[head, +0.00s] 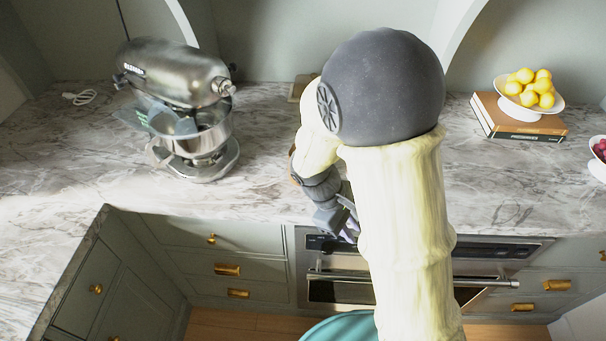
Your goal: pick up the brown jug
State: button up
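No brown jug can be made out in the head view. My arm covers the middle of the counter, so anything behind it is hidden. A small brown edge of some object (300,88) shows just left of my arm at the back of the counter, too little of it to name. My gripper (347,222) points down near the counter's front edge, above the oven front. It is partly hidden by my arm, and whether its fingers are open or shut does not show.
A silver stand mixer (180,90) stands on the marble counter (90,150) at left. A white bowl of lemons (530,98) sits on stacked books (515,125) at right. A bowl of red fruit (598,160) is at the right edge. An oven (340,291) is below the counter.

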jog(key=w+a+f+n+t+h+b, duration=0.1)
jog(key=a+n+t+h, duration=0.1)
jog(key=a+n, duration=0.2)
jog(key=w+a+f+n+t+h+b, duration=0.1)
jog(key=w+a+n+t+h, duration=0.1)
jog(key=a+n+t+h, duration=0.1)
jog(key=w+a+f+n+t+h+b, duration=0.1)
jog(key=w+a+n+t+h, duration=0.1)
jog(key=a, duration=0.5)
jog(key=shift+w+a+f+n+t+h, duration=0.1)
jog(key=shift+n+t+h, duration=0.2)
jog(key=shift+n, duration=0.4)
jog(key=shift+w+f+n+t+h, duration=0.1)
jog(key=shift+n+t+h, duration=0.1)
jog(key=shift+n+t, duration=0.35)
jog(key=a+n+t, duration=0.1)
jog(key=a, duration=0.1)
jog(key=a+n+t, duration=0.1)
jog(key=a, duration=0.1)
jog(key=a+r+n+t, duration=0.1)
jog(key=a+t, duration=0.1)
jog(key=shift+s+a+n+b, duration=0.2)
jog(key=shift+s+n+b, duration=0.05)
jog(key=shift+s+b, duration=0.1)
jog(key=p+x, duration=0.2)
jog(key=x, duration=1)
jog(key=shift+d, duration=0.2)
jog(key=shift+r, duration=0.1)
